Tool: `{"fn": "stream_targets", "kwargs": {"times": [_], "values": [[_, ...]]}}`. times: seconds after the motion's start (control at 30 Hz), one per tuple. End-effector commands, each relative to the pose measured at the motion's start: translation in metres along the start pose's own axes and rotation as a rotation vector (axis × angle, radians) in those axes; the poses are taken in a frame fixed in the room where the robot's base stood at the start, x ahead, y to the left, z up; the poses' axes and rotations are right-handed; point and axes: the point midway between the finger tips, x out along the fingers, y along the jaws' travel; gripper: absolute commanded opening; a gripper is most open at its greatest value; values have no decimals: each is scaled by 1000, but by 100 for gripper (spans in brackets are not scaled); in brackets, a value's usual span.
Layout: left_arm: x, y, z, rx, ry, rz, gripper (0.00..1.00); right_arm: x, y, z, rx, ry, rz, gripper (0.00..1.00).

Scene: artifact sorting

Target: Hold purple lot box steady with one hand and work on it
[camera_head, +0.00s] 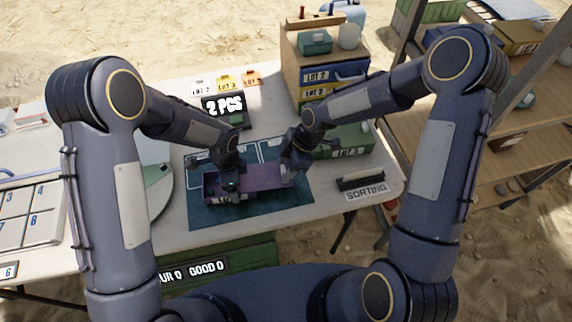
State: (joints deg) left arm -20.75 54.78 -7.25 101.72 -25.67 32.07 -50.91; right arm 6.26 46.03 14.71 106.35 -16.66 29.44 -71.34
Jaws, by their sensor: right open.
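The purple lot box (262,179) sits on the dark teal mat (292,196) in the middle of the table. It looks open at the top, with a dark inside at its left part. My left gripper (231,186) points down at the left part of the box, over its near wall. Its fingers are too small and dark to show whether they are shut on the wall. My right gripper (289,168) is open at the box's right end, close to the rim. I cannot tell whether it touches the box.
A green box (345,141) stands behind right, near a SORTING sign (366,192) with a dark holder. A drawer cabinet (333,75) stands at the back. A display reading 2 PCS (224,105) and small lot tags are behind the mat. A numbered tray (30,212) lies left.

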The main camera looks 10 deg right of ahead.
Motion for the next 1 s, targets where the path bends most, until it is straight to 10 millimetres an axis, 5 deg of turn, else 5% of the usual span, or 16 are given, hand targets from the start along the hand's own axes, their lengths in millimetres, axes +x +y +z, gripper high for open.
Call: {"fn": "stream_targets", "kwargs": {"times": [0.13,0.5,0.73,1.0], "values": [[0,0,0,0,0,0,56,0,0,0,0,0,0,48],[0,0,0,0,0,0,56,0,0,0,0,0,0,0],[0,0,0,0,0,0,56,2,0,-6,-3,1,-1,0],[-1,0,-4,4,7,-2,56,22,-1,-57,-8,6,-1,0]]}}
